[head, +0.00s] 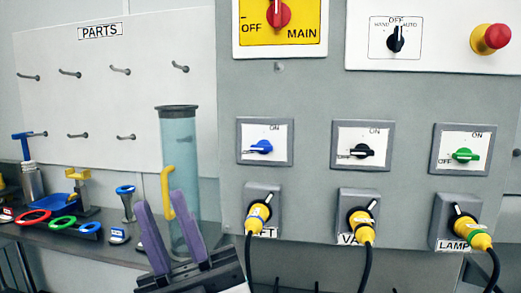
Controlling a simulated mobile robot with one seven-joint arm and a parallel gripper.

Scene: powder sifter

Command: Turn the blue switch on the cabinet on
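The blue switch (262,147) is a small rotary knob on a white plate in a grey frame, at the left of the cabinet front (310,190). Its knob lies nearly level, with a thin pointer toward the left of the plate. An ON label is above it at the upper right; no OFF label can be read at its left. My gripper (161,206) has two purple fingers, spread apart with nothing between them. It is at the bottom of the view, left of and below the blue switch, apart from it.
A black switch (361,151) and a green switch (462,155) sit to the right. Yellow plugs with black cables (258,215) hang below. A clear blue tube (180,135) stands behind my gripper. A shelf with coloured parts (110,245) is at the left.

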